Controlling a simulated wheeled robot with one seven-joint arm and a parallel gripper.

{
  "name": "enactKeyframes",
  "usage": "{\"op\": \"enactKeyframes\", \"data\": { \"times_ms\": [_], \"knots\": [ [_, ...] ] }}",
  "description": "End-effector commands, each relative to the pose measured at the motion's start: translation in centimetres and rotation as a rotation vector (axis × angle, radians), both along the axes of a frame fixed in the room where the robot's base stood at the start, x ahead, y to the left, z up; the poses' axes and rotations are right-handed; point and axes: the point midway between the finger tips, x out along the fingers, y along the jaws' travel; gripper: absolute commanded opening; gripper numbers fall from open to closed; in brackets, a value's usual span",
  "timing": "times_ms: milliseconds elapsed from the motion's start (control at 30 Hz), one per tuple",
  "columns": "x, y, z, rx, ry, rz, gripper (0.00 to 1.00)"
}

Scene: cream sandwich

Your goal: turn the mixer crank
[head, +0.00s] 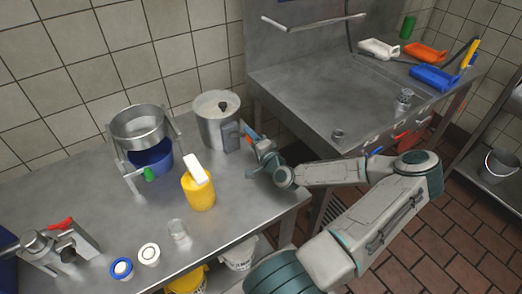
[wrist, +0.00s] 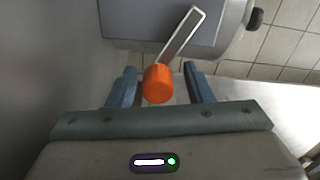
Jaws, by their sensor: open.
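The mixer (head: 217,122) is a grey metal pot with a handle-like side part, standing at the back of the steel table. Its crank shows in the wrist view as a flat grey arm (wrist: 182,35) ending in an orange knob (wrist: 158,83). My gripper (wrist: 160,75) is open, with the orange knob between its two blue-grey fingers and visible gaps on both sides. In the head view my gripper (head: 255,143) is at the right side of the mixer, and the knob is mostly hidden there.
A yellow bottle (head: 198,190) stands left of my gripper. A metal bowl on a stand (head: 138,122) is farther left. A small glass (head: 178,231) and two small round containers are nearer the front. A steel sink counter (head: 330,95) stands to the right.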

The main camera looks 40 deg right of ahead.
Motion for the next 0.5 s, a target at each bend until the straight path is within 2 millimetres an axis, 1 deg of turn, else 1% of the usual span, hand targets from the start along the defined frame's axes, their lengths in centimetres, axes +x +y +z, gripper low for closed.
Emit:
{"op": "enactKeyframes", "data": {
  "times_ms": [300,500],
  "knots": [
    [-6.3,0.6,-0.2,0.001,0.002,0.001,0.47],
    [-9.9,0.9,-0.2,0.001,0.003,0.001,0.47]
  ]
}}
